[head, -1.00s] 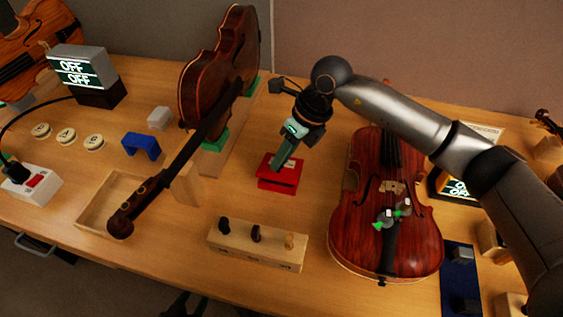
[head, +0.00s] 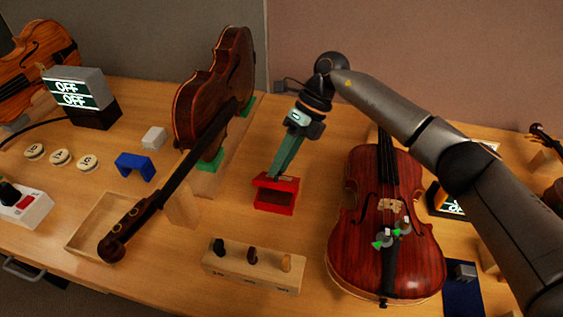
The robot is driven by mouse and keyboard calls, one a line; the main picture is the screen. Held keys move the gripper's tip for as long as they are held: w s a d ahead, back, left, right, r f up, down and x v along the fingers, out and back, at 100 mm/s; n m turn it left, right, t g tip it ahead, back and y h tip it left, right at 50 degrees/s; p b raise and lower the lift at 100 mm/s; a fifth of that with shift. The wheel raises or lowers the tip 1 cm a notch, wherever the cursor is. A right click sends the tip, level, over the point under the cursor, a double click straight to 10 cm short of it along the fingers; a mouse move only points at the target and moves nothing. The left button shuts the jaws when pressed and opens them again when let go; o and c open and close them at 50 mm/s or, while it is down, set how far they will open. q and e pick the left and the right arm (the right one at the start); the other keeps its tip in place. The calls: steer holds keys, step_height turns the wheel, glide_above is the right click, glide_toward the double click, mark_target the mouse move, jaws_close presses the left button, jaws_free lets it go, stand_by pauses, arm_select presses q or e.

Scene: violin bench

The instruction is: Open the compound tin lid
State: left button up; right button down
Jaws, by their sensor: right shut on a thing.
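The red compound tin (head: 273,208) sits on the bench near the middle of the head view. Its red lid (head: 287,184) is tilted up at the back, and a dark opening shows between the lid and the base. My right gripper (head: 279,173) reaches down from the back with its green fingers shut on the lid's edge. The fingertips partly hide that edge. My left gripper is not in view.
A violin (head: 385,255) lies right of the tin. A wooden peg block (head: 253,268) stands in front of it. Another violin (head: 215,100) stands at the left, its neck reaching over a shallow wooden tray (head: 82,222). A blue bracket (head: 136,166) stands further left.

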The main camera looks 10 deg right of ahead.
steer(key=c, duration=0.7)
jaws_free()
steer(key=b+v, duration=0.1)
steer(key=v, duration=1.1)
steer(key=shift+d+r, duration=0.15)
steer(key=shift+r, duration=0.1)
